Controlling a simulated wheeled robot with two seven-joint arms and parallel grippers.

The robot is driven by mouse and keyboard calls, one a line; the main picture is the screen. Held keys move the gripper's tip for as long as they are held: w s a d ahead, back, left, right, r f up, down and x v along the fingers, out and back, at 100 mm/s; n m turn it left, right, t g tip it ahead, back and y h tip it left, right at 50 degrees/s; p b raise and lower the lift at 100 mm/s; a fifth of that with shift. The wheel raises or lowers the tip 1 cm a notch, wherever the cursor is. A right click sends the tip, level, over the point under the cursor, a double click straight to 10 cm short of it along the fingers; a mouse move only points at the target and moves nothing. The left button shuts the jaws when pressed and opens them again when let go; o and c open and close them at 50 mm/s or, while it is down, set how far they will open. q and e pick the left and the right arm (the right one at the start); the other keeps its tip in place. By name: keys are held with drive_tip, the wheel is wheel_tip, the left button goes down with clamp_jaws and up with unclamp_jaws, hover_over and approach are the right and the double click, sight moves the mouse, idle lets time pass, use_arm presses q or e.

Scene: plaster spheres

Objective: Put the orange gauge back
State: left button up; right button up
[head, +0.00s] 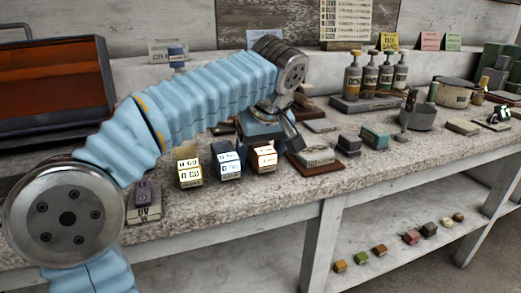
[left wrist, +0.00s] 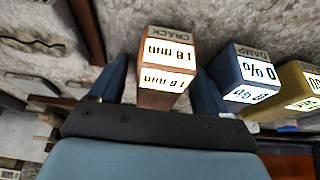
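The orange gauge (head: 263,158) stands on the speckled worktop at the right end of a row of three gauges. In the left wrist view the orange gauge (left wrist: 167,60) is labelled CRACK and reads 18 mm on its lit faces. My left gripper (head: 268,130) is low over the worktop just behind it. In the left wrist view my left gripper (left wrist: 165,80) is open, with one finger on each side of the orange gauge. A gap shows at the left finger; contact on the right finger is unclear. My right gripper is out of view.
A blue gauge (head: 226,163) and a yellow gauge (head: 190,172) stand close to the left. A brown board with a pale slab (head: 318,155) lies close on the right. Beyond are a grey block (head: 348,146), a teal block (head: 375,137) and pump bottles (head: 370,78).

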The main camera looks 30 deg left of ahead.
use_arm(q)
drive_tip(key=shift+r, duration=0.3)
drive_tip(key=p+v, duration=0.3)
drive_tip(key=v, duration=0.8)
drive_tip(key=shift+d+r, duration=0.15)
drive_tip(key=shift+r, duration=0.15)
